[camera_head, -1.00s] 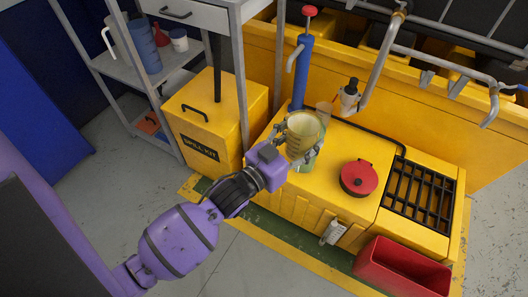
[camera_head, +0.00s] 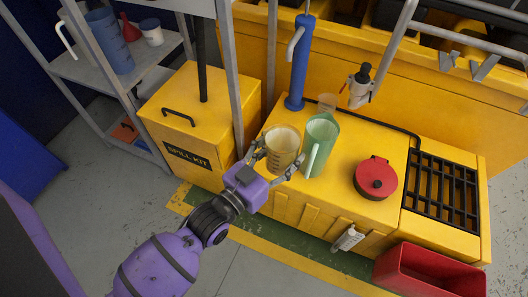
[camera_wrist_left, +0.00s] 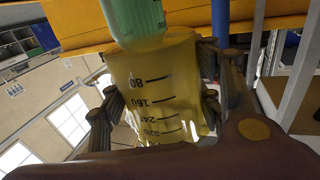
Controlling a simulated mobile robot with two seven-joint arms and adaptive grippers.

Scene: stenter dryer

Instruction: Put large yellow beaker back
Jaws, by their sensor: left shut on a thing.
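The large yellow beaker (camera_head: 283,146) is translucent with dark graduation marks. My left gripper (camera_head: 272,158) is shut around its sides, at the left end of the yellow cabinet top. In the left wrist view the yellow beaker (camera_wrist_left: 160,88) sits between the gripper's fingers (camera_wrist_left: 158,100). I cannot tell whether its base touches the cabinet top. A green jug (camera_head: 320,146) with a handle stands just right of it. The green jug also shows in the left wrist view (camera_wrist_left: 135,18), partly hidden behind the beaker. My right gripper is not in view.
The yellow cabinet (camera_head: 335,190) also carries a small clear beaker (camera_head: 326,104), a red lidded can (camera_head: 375,178), a blue pump (camera_head: 300,65) and a white bottle (camera_head: 359,86). A spill kit box (camera_head: 195,120) stands left. A shelf (camera_head: 95,66) holds jugs. A red bin (camera_head: 425,272) is in front.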

